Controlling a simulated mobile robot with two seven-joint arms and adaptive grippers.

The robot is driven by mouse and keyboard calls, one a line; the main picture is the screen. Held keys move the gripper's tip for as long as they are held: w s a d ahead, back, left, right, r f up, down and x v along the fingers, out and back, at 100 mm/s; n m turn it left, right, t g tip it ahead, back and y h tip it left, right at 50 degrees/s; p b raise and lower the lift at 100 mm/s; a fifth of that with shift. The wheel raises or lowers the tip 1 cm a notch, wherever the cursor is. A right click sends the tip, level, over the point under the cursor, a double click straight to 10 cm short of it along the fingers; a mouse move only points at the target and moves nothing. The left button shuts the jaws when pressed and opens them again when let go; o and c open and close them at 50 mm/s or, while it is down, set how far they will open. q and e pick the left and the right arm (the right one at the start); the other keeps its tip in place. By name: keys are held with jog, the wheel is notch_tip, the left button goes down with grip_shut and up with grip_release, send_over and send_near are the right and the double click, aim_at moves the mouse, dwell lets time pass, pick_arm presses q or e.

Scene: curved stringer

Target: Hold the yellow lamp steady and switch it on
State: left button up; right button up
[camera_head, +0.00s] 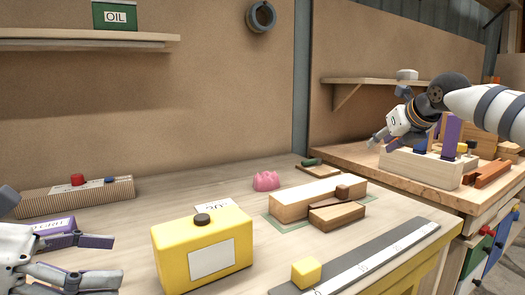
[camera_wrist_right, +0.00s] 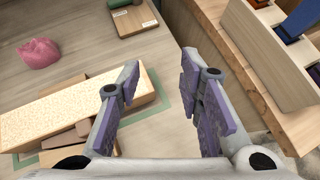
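The yellow lamp (camera_head: 174,264) is a yellow box standing upright at the table's front middle, with a black knob (camera_head: 202,219) on top and a pale panel (camera_head: 211,259) on its front. The panel looks plain light grey; I see no clear glow. My left gripper (camera_head: 104,260) is at the lower left, its purple-padded fingers spread, empty, pointing toward the lamp's left side and apart from it. My right gripper (camera_head: 377,137) is raised far off at the right, near the side bench. In the wrist view its fingers (camera_wrist_right: 160,68) are apart with nothing between them.
A pink lump (camera_head: 266,181), a wooden block (camera_head: 318,199) on a green mat and a grey ruler strip (camera_head: 372,262) with a yellow cube (camera_head: 306,272) lie right of the lamp.

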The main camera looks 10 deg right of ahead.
aim_at(184, 264)
jog(key=s+a+r+n+g+y, duration=0.2)
jog(key=s+a+r, duration=0.1)
jog(key=a, duration=1)
jog(key=s+a+r+n+g+y, duration=0.1)
jog(key=s+a+r+y, duration=0.1)
jog(key=a, duration=1.1)
pick_arm(q)
jog(key=x, duration=1.2)
jog(key=c, duration=1.6)
pick_arm(e)
jog(key=s+a+n+g+h, duration=0.1)
jog(key=s+a+g, duration=0.3)
jog(key=s+a, duration=1)
jog(key=shift+s+a+n, duration=0.35)
jog(key=shift+a+n, duration=0.55)
jog(key=shift+a, duration=0.2)
pick_arm(q)
jog(key=shift+c, duration=0.9)
pick_arm(e)
jog(key=shift+c, duration=1.4)
grip_shut()
pick_arm(q)
jog(key=shift+f, duration=0.1)
